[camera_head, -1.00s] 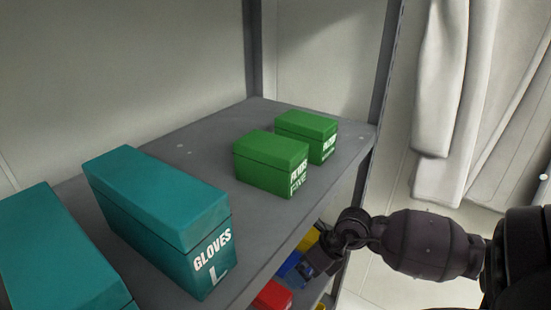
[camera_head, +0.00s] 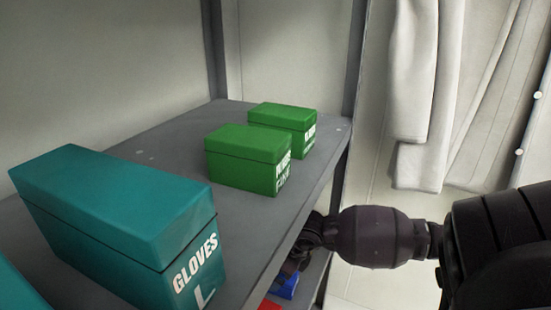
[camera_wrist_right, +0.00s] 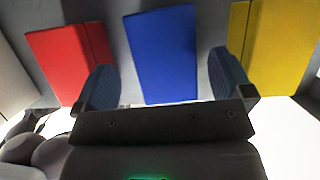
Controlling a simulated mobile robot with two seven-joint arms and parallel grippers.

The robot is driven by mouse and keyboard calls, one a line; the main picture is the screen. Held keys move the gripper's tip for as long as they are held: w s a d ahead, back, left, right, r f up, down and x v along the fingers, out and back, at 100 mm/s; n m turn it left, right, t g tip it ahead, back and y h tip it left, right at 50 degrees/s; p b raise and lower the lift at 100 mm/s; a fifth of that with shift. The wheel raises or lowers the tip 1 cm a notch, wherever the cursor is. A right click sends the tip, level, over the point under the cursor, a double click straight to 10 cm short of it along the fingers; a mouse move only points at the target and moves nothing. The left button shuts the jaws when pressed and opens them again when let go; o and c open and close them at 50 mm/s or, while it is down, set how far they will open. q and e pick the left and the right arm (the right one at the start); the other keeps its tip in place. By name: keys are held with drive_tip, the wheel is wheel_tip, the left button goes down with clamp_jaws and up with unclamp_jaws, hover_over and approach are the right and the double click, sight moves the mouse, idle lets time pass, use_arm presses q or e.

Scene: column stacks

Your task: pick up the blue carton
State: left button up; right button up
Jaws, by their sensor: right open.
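The blue carton (camera_wrist_right: 162,55) fills the middle of the right wrist view. It stands between a red carton (camera_wrist_right: 66,58) and a yellow carton (camera_wrist_right: 275,50). My right gripper (camera_wrist_right: 164,80) is open, with one finger on each side of the blue carton's near end in the picture. I cannot tell whether the fingers touch it. In the head view a small part of the blue carton (camera_head: 286,287) shows below the upper shelf, and the gripper's fingers are hidden by the shelf edge. My left gripper is not in view.
The upper shelf (camera_head: 165,150) carries green boxes (camera_head: 247,160) and teal glove boxes (camera_head: 120,220). Its front edge lies close above my right wrist. A grey post (camera_head: 357,70) stands at its far end, with white coats (camera_head: 425,100) hanging beyond.

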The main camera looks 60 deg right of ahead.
drive_tip(key=x, duration=0.2)
drive_tip(key=b+x, duration=0.1)
drive_tip(key=x, duration=0.1)
drive_tip(key=shift+s+d, duration=0.25)
drive_tip(key=shift+w+f+b, duration=0.1)
drive_tip(key=shift+w+b, duration=0.1)
drive_tip(key=shift+b, duration=0.1)
drive_tip(key=shift+f, duration=0.25)
drive_tip(key=c, duration=1.1)
